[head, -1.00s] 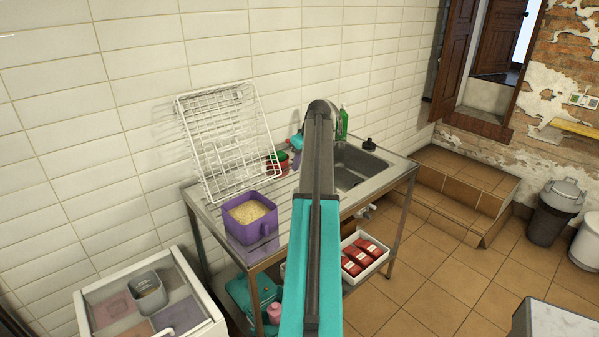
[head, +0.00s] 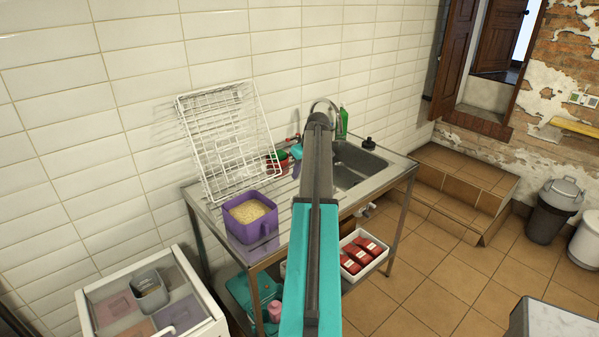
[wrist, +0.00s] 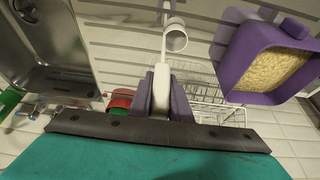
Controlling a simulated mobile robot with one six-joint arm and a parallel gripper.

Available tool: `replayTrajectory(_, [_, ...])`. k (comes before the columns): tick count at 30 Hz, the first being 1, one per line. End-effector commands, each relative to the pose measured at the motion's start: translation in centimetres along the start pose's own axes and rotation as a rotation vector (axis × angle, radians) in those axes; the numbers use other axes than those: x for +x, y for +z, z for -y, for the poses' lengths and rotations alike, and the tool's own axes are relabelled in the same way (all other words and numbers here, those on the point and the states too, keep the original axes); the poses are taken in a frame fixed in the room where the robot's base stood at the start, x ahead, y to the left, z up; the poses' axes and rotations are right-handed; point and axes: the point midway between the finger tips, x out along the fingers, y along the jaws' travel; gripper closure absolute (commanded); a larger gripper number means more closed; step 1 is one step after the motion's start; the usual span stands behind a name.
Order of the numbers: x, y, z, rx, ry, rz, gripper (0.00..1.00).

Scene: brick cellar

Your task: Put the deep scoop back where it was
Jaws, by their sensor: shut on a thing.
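My gripper (wrist: 161,92) is shut on the white handle of the deep scoop (wrist: 174,40), as seen in the wrist view. The scoop's round cup hangs beyond the fingertips, over the ribbed metal drainboard; I cannot tell whether it touches. A purple tub (head: 250,224) filled with pale grain stands on the drainboard below the white wire rack. The tub also shows at the right of the wrist view (wrist: 232,62), apart from the scoop.
The wire rack (head: 228,135) leans on the tiled wall. The sink (head: 356,165) lies right of the drainboard, with red and green items (head: 277,160) behind. A white tray of red packs (head: 378,263) sits below. A white chest (head: 88,310) holding a grey tub (head: 150,290) stands at left.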

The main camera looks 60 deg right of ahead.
Motion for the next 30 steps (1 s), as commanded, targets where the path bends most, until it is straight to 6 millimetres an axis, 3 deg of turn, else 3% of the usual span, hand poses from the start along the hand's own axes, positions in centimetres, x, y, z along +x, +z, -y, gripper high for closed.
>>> replayTrajectory(1, [0.1,0.1,0.0,0.000,0.000,0.000,0.81])
replayTrajectory(4, [0.1,0.0,0.0,0.000,0.000,0.000,0.64])
replayTrajectory(20, [-0.7,0.0,-0.1,0.001,0.001,0.000,0.64])
replayTrajectory(30, [-4.3,0.0,-0.1,0.001,0.002,-0.002,0.64])
